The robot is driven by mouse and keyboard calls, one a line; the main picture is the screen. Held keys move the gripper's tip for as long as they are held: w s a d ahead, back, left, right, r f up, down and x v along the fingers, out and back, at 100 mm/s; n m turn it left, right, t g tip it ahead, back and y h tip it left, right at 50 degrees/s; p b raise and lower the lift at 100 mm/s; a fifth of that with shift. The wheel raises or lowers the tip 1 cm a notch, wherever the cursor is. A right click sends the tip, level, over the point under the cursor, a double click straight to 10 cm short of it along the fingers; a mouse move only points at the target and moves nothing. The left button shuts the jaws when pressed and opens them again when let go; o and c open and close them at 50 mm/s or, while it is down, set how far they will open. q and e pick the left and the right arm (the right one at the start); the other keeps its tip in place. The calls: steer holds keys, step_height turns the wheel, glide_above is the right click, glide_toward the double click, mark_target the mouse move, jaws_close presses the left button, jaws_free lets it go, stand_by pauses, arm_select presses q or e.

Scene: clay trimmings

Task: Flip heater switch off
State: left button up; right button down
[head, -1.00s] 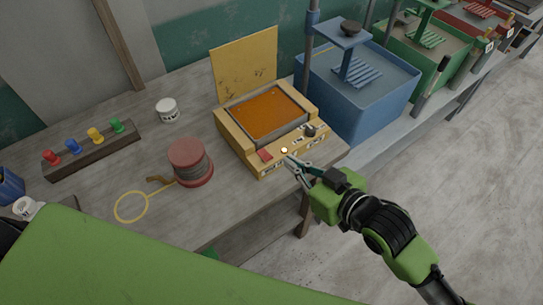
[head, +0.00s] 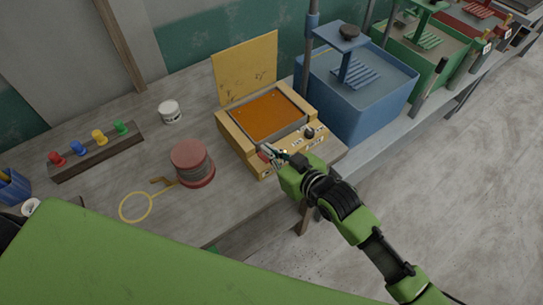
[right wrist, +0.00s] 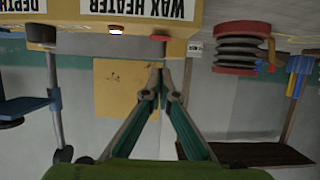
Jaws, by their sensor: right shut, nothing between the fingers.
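The wax heater (head: 233,136) is a yellow box with an orange wax-filled top and a raised yellow lid. Its red switch (head: 262,156) is at the left end of the front panel, partly hidden by the fingers. My right gripper (head: 271,151) is shut and empty, with its fingertips at or very near the switch. Contact and the switch's position cannot be told. In the right wrist view the shut fingertips (right wrist: 163,68) show below the WAX HEATER label (right wrist: 152,9), and a small lamp (right wrist: 116,28) glows. My left gripper is not in view.
A black knob (head: 309,132) is on the heater's right. A blue tank (head: 370,112) stands close on the right. A red spool (head: 193,164), a yellow ring tool (head: 122,212), a white jar (head: 170,112) and a rack of coloured pegs (head: 97,155) lie left on the bench.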

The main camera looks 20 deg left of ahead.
mark_target(267, 160)
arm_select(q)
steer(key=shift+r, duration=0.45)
arm_select(e)
steer(key=shift+s+d+f, duration=0.15)
steer(key=shift+d+f, duration=0.05)
steer(key=shift+f, duration=0.6)
steer(key=shift+s+d+f, duration=0.1)
steer(key=shift+d+f, duration=0.05)
steer(key=shift+f, duration=0.6)
